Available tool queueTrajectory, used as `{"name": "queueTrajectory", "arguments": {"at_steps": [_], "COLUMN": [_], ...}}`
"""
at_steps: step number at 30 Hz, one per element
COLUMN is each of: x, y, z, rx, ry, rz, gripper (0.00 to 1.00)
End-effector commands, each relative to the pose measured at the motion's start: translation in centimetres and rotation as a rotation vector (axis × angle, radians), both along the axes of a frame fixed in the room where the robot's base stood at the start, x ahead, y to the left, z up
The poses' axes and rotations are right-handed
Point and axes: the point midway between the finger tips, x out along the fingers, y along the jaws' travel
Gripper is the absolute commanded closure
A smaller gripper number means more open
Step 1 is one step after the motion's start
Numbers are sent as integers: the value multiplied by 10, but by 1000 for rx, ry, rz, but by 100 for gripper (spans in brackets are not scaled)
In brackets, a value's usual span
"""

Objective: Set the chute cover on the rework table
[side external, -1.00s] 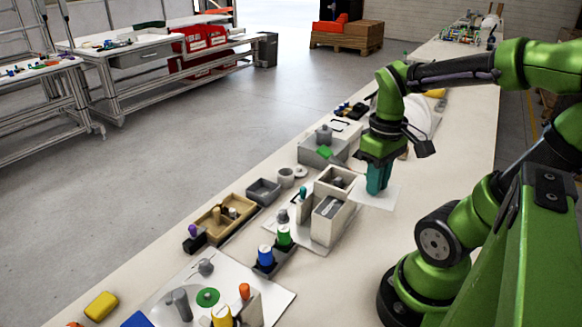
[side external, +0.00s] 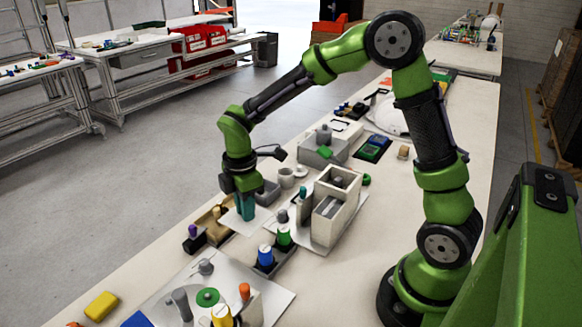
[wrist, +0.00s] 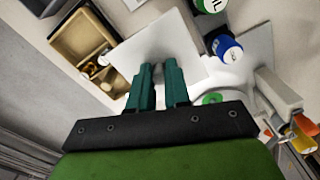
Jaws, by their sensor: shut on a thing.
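A thin white square plate, which looks like the chute cover (side external: 236,226), is held below my gripper (side external: 245,212) at the left edge of the long bench. In the wrist view the plate (wrist: 185,50) spreads out past the teal fingers of my gripper (wrist: 158,78), which are close together on it. The plate hangs over or close beside the tan divided tray; its exact height is hard to tell. White-topped metal-framed tables (side external: 130,50) stand across the aisle at upper left; I cannot tell which surface is the rework table.
The tan tray (wrist: 63,48) lies beside the plate. A blue-capped container (side external: 265,257) and a green one (side external: 284,237) stand close to its right. The white two-compartment housing (side external: 330,218) stands beyond them. Open grey floor (side external: 130,170) lies left of the bench.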

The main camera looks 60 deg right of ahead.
Motion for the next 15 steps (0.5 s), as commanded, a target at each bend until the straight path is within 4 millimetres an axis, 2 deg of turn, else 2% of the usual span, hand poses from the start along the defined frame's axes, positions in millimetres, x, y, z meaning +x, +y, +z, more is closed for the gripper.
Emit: {"name": "queueTrajectory", "arguments": {"at_steps": [3, 15], "x": [-1, -1], "y": [0, -1], "z": [-24, -72], "rx": [0, 0], "ry": [5, 4], "rz": [-1, -5], "gripper": [100, 100]}}
